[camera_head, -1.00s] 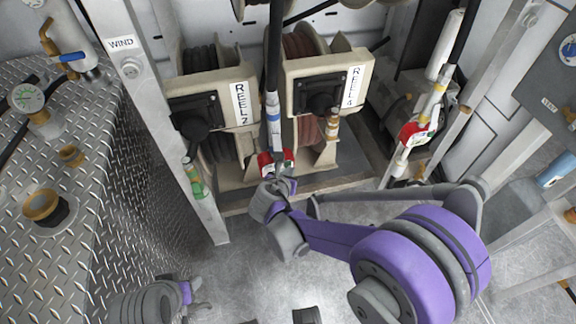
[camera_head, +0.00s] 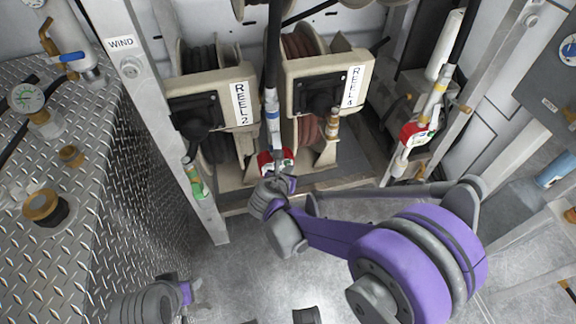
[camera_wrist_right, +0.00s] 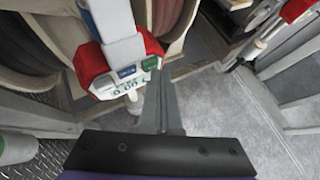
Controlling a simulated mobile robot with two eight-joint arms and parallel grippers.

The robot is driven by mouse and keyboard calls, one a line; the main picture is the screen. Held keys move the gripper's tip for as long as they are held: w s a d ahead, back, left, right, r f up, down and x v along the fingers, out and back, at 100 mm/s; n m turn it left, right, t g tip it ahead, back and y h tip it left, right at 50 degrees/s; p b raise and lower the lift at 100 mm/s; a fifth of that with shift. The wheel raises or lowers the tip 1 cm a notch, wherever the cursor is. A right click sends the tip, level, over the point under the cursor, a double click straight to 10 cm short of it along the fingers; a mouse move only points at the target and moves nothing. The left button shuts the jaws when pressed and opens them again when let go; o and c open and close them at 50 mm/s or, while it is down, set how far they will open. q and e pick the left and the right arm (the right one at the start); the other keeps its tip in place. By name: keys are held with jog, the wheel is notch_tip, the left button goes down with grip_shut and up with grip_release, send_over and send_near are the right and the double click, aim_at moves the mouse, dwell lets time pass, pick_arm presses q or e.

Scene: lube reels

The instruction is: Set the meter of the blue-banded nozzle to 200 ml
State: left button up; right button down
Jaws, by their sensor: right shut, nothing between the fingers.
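The blue-banded nozzle (camera_head: 272,108) hangs upright in front of the gap between two reels. Its red-and-white meter (camera_head: 275,161) is at the lower end. In the right wrist view the meter (camera_wrist_right: 98,67) shows a blue button (camera_wrist_right: 126,71), a green button (camera_wrist_right: 150,63) and a small display (camera_wrist_right: 128,87) that seems to read 0.00. My right gripper (camera_head: 285,182) is shut and empty just below the meter. In the wrist view its fingertips (camera_wrist_right: 164,80) are beside the green button; I cannot tell whether they touch. My left gripper (camera_head: 203,297) is open and empty, low at left.
Reel 2 (camera_head: 212,92) and Reel 4 (camera_head: 325,78) stand behind the nozzle. A yellow-banded nozzle with a red meter (camera_head: 414,133) hangs at the right, and a green nozzle (camera_head: 194,178) at the left post. A diamond-plate surface (camera_head: 65,250) fills the left. Open floor (camera_head: 245,275) lies below.

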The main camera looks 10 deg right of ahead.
jog(key=shift+s, duration=1.2)
jog(key=s, duration=0.5)
jog(key=shift+d, duration=0.2)
